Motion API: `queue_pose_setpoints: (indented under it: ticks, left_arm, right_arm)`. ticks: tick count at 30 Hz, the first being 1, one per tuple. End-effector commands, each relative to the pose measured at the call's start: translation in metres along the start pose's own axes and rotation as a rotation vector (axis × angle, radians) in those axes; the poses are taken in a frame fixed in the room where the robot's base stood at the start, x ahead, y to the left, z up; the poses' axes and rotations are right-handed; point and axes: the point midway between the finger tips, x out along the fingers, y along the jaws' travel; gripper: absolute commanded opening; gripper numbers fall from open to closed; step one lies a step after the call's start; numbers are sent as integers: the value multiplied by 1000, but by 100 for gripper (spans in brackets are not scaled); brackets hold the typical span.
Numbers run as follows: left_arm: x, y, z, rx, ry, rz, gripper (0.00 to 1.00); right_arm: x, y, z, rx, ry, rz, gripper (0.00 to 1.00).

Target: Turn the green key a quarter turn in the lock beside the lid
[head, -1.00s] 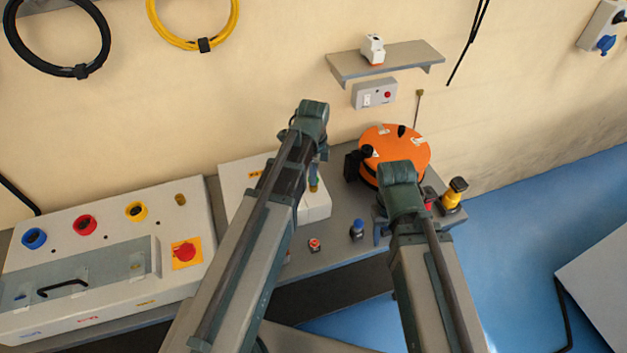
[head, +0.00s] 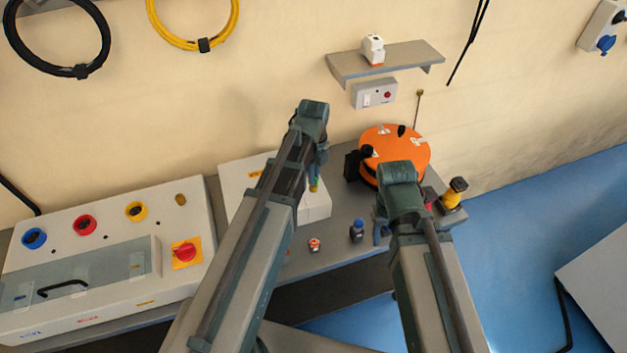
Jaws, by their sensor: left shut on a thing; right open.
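My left gripper (head: 318,168) is over the white box at the middle of the bench. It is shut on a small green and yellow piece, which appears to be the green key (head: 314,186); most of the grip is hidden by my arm. A brass round fitting (head: 180,199), possibly the lock, sits on the sloped panel near the clear lid (head: 100,275), well left of my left gripper. My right gripper (head: 382,232) is open near the bench's right part, in front of the orange reel; its fingers are partly hidden.
The grey panel box (head: 200,225) carries blue, red and yellow round fittings and a red knob (head: 185,252). The white box (head: 235,185), orange reel (head: 395,150), blue-capped bottle (head: 357,230), small orange-white piece (head: 314,244) and yellow-black item (head: 455,193) stand on the bench.

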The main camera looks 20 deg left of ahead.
Motion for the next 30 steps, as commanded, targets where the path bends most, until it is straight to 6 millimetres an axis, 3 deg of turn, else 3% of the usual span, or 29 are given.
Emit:
queue_pose_setpoints:
  ticks: [9, 20, 26, 27, 30]
  left_arm:
    - [0, 0, 0, 345, 0, 0, 0]
    - [0, 0, 0, 378, 0, 0, 0]
    - [0, 0, 0, 570, 0, 0, 0]
    - [0, 0, 0, 574, 0, 0, 13]
    - [0, 0, 0, 569, 0, 0, 31]
  right_arm:
    - [0, 0, 0, 0, 0, 0, 50]
    - [0, 0, 0, 0, 0, 0, 50]
    - [0, 0, 0, 0, 0, 0, 50]
    - [0, 0, 0, 0, 0, 0, 50]
    - [0, 0, 0, 0, 0, 0, 50]
